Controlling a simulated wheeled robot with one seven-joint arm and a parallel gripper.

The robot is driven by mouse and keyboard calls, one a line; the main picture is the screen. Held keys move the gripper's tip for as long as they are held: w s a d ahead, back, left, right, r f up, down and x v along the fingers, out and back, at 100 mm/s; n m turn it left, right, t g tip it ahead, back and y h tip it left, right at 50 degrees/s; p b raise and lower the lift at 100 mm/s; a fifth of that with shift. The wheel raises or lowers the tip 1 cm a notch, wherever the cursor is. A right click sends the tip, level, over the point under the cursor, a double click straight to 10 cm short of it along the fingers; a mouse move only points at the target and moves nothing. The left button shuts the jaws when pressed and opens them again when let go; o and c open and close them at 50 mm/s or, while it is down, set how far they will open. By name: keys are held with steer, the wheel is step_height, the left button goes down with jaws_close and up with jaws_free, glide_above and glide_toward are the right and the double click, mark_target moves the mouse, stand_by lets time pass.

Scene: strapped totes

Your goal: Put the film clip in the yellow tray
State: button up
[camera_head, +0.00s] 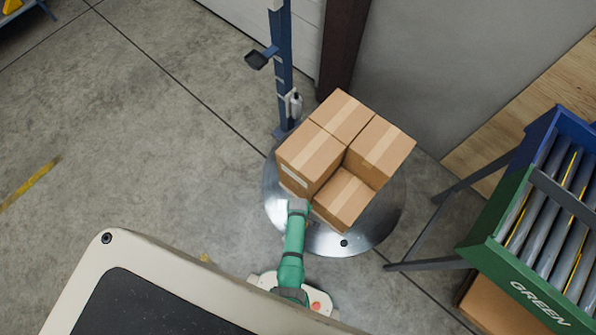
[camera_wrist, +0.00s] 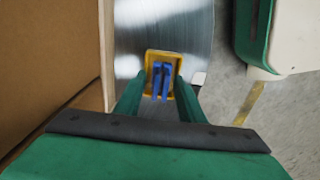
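The yellow tray (camera_wrist: 149,58) lies on the shiny round metal plate in the wrist view. The blue film clip (camera_wrist: 161,82) shows inside the tray's outline, with two prongs side by side; whether it rests on the tray floor is hard to tell. My gripper (camera_wrist: 160,82) has its two green fingers apart, one on each side of the clip, with visible gaps. The fingertips appear close to the tray's sides. In the head view my gripper (camera_head: 298,207) reaches down beside the cartons, and the tray and clip are hidden there.
Several cardboard cartons (camera_head: 341,115) stand stacked on the round plate (camera_head: 385,225), close by my gripper. A blue post (camera_head: 284,75) rises behind. A green roller conveyor (camera_head: 480,235) is at the right. Open concrete floor (camera_head: 130,130) lies left.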

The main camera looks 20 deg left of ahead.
steer(key=shift+s+r, duration=0.15)
step_height(320, 180, up, 12)
stand_by(0.7)
steer(key=s+r+m+t+y, duration=0.1)
steer(key=s+r+m+t, duration=0.3)
steer(key=s+r+m, duration=0.1)
steer(key=s+d+r+m+t, duration=0.2)
steer(key=d+r+m+t, duration=0.1)
steer(key=r, duration=0.9)
steer(key=s+d+r+m+t, duration=0.3)
steer(key=d+r+t, duration=0.1)
steer(key=r, duration=0.9)
steer(key=s+d+r+m+t+h, duration=0.1)
steer(key=s+d+r+m+t, duration=0.2)
steer(key=r, duration=0.9)
steer(key=shift+d+r+t, duration=0.25)
steer(key=shift+r+t, duration=0.15)
steer(key=shift+t, duration=0.3)
steer(key=shift+c, duration=0.5)
